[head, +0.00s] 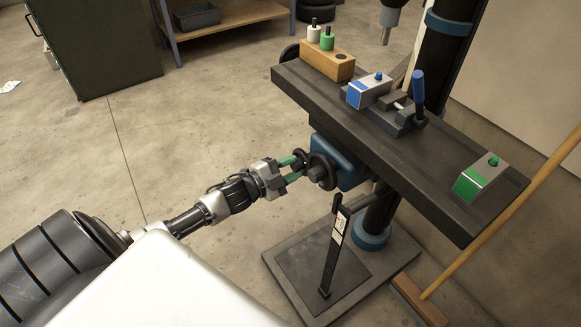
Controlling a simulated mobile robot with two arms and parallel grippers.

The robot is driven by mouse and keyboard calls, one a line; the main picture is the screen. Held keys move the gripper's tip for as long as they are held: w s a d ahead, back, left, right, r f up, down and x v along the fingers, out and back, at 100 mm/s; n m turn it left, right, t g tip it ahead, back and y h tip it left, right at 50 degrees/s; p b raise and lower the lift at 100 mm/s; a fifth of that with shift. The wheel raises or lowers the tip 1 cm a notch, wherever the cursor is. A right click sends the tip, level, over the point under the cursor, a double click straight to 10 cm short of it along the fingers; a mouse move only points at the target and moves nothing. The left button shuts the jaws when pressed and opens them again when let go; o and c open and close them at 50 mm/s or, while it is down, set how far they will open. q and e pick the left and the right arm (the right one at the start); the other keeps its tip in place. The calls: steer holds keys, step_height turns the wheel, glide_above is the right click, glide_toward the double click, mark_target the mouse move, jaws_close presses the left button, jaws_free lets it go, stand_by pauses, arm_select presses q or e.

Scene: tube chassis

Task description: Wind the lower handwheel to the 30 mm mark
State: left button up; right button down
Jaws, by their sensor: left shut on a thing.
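The lower handwheel (322,173) is dark and sits on the blue knee block (345,160) below the machine table. My left gripper (296,167), with green fingers, reaches it from the left and is shut on the dark handle at the wheel's left side. The fingers hide part of the handle. An upright dark scale post (331,250) with a white and red label (340,224) stands on the base below the wheel. Its marks are too small to read. My right gripper is not in view.
The dark machine table (440,195) slants above the wheel. It bears a wooden block (327,62) with two bottle-like tools, a vise (385,100) and a green-fronted block (481,180). A wooden pole (510,220) leans at right.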

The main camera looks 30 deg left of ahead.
arm_select(q)
steer(key=shift+s+d+f, duration=0.1)
steer(key=shift+s+f, duration=0.1)
steer(key=shift+f, duration=0.2)
steer(key=o, duration=0.8)
steer(key=shift+o, duration=0.6)
steer(key=shift+w+r, duration=0.15)
steer(key=shift+s, duration=0.25)
steer(key=p+v, duration=0.1)
steer(key=v, duration=0.9)
steer(key=shift+s, duration=0.2)
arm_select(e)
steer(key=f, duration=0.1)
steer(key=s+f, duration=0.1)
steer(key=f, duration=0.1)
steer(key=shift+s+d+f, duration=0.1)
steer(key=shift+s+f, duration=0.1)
